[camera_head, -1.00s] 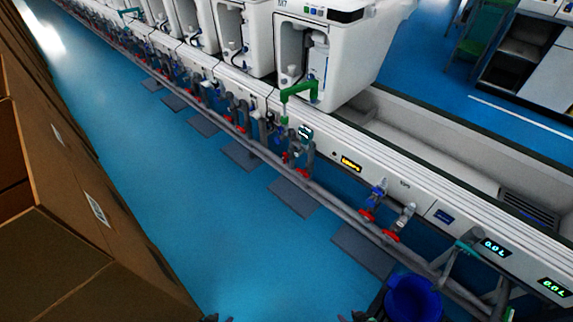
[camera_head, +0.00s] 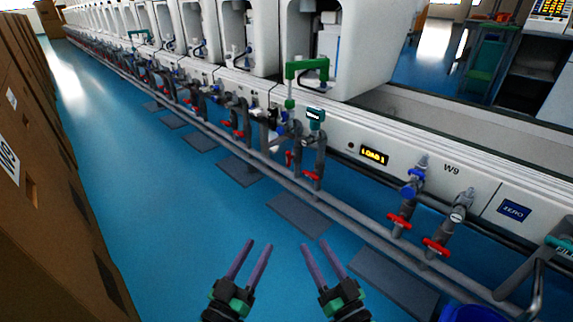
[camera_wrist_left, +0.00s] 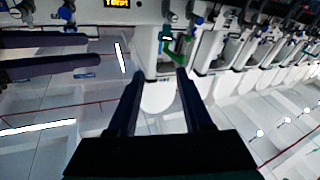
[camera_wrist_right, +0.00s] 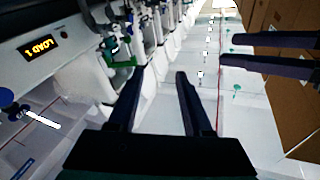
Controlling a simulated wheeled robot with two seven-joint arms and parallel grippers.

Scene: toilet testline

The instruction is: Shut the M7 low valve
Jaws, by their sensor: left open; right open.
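No M7 label is readable, so I cannot tell which valve is M7 low. In the head view, low valves with red handles line the grey pipe: one (camera_head: 399,222) and another (camera_head: 436,247) below the W9 label, and a pair (camera_head: 312,175) (camera_head: 289,157) further left. More red handles run into the distance, too small to tell apart. My left gripper (camera_head: 260,243) and right gripper (camera_head: 315,243) are open and empty, side by side over the blue floor, apart from the pipes. Both wrist views show spread, empty fingers (camera_wrist_left: 160,73) (camera_wrist_right: 161,73).
A white testline with toilet units (camera_head: 345,50) runs along the right. A green bracket (camera_head: 306,68) and a LOAD 1 display (camera_head: 374,155) are on it. Cardboard boxes (camera_head: 40,200) line the left. A blue bucket (camera_head: 465,313) is at lower right. The blue aisle between is clear.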

